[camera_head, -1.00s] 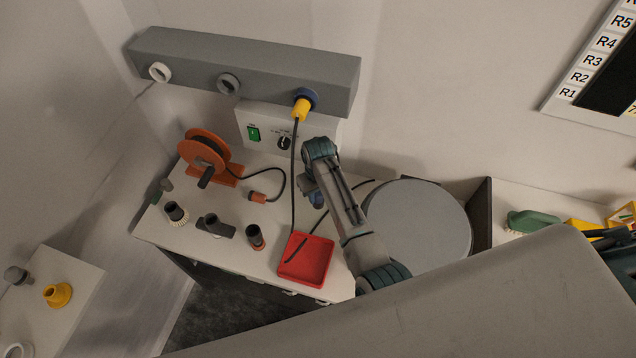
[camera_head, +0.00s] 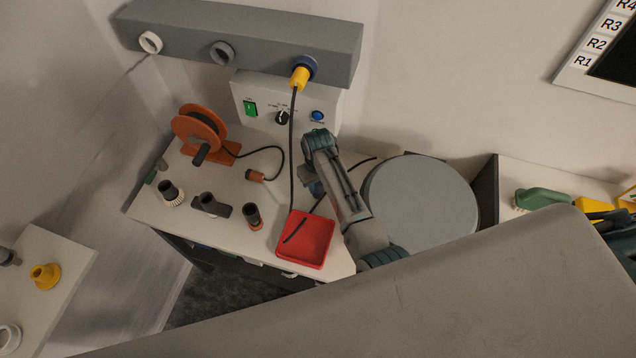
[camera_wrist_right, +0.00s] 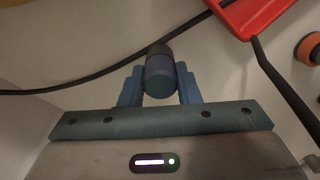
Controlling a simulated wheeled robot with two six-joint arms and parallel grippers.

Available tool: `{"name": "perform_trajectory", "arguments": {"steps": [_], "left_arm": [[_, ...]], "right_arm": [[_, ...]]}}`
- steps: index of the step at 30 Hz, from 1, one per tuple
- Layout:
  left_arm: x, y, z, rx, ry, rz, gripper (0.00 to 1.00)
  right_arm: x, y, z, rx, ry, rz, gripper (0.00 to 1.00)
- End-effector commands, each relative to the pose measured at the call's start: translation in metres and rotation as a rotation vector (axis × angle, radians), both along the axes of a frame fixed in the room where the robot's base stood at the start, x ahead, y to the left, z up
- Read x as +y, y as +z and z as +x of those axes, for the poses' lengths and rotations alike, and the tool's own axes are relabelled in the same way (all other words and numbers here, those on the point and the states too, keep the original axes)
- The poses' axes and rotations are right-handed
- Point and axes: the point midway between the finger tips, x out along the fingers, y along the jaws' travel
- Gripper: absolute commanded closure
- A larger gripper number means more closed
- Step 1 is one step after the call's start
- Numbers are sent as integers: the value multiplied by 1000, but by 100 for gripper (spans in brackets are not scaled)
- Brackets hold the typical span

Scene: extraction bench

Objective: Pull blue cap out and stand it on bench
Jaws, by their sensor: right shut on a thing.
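The blue cap (camera_wrist_right: 160,75) is a short cylinder, blue at the near end with a darker band at the far end. My right gripper (camera_wrist_right: 160,88) is shut on it, with a finger on each side, in the right wrist view. In the head view my right gripper (camera_head: 311,180) is low over the bench (camera_head: 225,165), behind the red tray, and a bit of the blue cap (camera_head: 317,189) shows below it. I cannot tell whether the cap touches the bench.
The red tray (camera_head: 318,242) and a black cable (camera_wrist_right: 95,77) lie close to the gripper. A yellow plug (camera_head: 299,80) hangs from the grey rail (camera_head: 180,30). An orange reel (camera_head: 190,127) and several dark fittings stand left; a grey round drum (camera_head: 420,205) stands right.

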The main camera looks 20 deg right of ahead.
Motion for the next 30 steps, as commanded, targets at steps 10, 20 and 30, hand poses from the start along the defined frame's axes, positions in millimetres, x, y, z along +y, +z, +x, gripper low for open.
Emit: {"name": "perform_trajectory", "arguments": {"steps": [10, 20, 30], "left_arm": [[0, -1, 0, -1, 0, 0, 100], [0, -1, 0, -1, 0, 0, 100], [0, -3, 0, -1, 0, 0, 100]], "right_arm": [[0, -2, 0, 0, 0, 0, 100], [0, -5, 0, -1, 0, 0, 45], [0, -1, 0, -1, 0, 0, 45]]}}
